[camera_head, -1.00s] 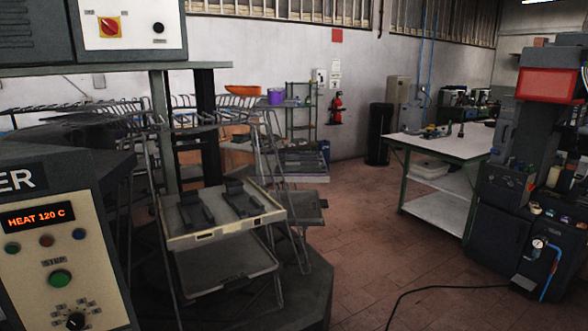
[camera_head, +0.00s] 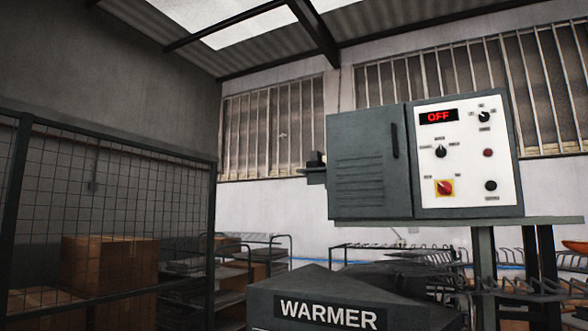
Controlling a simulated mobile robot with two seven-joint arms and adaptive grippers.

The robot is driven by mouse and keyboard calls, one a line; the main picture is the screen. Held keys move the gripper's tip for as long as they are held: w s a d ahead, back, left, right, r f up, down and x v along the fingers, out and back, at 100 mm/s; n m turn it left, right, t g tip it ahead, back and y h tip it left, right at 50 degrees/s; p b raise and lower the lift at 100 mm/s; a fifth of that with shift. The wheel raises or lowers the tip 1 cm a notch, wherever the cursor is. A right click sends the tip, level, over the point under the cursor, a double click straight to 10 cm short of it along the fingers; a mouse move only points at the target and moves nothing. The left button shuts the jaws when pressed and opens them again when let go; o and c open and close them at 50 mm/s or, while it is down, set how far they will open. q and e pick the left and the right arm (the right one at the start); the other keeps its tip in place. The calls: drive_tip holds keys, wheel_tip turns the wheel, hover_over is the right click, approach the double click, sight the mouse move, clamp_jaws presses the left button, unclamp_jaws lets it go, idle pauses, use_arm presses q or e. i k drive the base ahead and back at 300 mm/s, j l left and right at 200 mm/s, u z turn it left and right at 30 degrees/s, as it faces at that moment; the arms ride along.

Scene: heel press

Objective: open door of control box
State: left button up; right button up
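The control box (camera_head: 463,187) stands upright on a shelf right of centre. Its grey door (camera_head: 358,185) is on the left half, with louvre slots and a dark vertical handle (camera_head: 394,140) near its right edge. The door looks shut. The white panel beside it has a red "OFF" display (camera_head: 438,117), dark knobs and a red switch on a yellow plate (camera_head: 445,187). Neither of my grippers shows in this view.
The dark top of the warmer (camera_head: 350,296), labelled "WARMER", is below the box. Wire racks (camera_head: 430,258) stand behind at the right. A mesh fence (camera_head: 110,215) with cardboard boxes (camera_head: 108,267) behind it is at the left.

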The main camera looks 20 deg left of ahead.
sight(369, 175)
drive_tip(key=u, duration=0.25)
drive_tip(key=i+j, duration=0.25)
drive_tip(key=j, duration=0.15)
drive_tip(key=i+j+z, duration=0.15)
drive_tip(key=z, duration=0.25)
drive_tip(key=i+j+z, duration=0.1)
drive_tip(key=j+z, duration=0.35)
